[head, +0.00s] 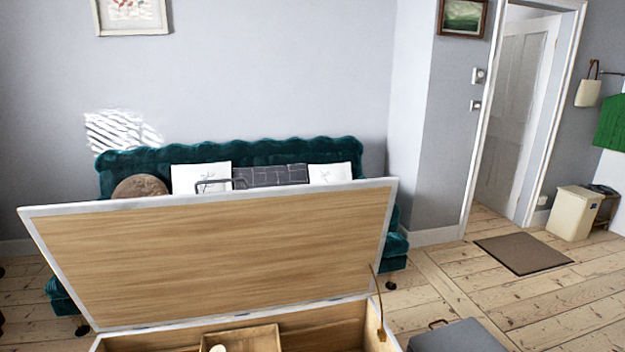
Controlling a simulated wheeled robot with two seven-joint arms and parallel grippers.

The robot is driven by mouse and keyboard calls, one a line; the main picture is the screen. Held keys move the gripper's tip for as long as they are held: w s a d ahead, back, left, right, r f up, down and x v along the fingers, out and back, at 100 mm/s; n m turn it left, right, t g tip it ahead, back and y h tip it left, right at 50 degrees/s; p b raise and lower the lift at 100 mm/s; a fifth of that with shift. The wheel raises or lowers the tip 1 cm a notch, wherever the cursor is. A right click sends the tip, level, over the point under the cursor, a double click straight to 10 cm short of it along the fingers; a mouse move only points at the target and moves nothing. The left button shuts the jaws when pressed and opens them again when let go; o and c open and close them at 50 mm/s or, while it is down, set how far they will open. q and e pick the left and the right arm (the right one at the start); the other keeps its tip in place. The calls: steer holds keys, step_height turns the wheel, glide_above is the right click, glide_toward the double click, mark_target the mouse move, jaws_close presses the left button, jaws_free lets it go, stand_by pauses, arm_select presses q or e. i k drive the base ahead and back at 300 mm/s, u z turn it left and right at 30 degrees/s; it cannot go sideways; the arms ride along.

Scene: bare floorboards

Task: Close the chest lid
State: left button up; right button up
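The chest lid (215,255) stands open and tilted back, its wooden inner face toward me and its rim pale. It is hinged along the back edge of the chest (330,325), whose open inside shows at the bottom of the head view. A wooden inner box (265,338) with a small pale round item (217,349) lies inside the chest. A thin stay or cord (376,300) hangs at the lid's right side. The front of the chest is cut off by the frame. Neither of my grippers is in view.
A green sofa (270,152) with cushions stands behind the lid. A grey box (455,337) with a handle is on the floor right of the chest. A brown mat (522,254) lies before a doorway, near a cream bin (574,213).

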mark_target(141, 263)
steer(key=z, duration=2.25)
steer(key=k, duration=0.55)
steer(key=u, duration=1.5)
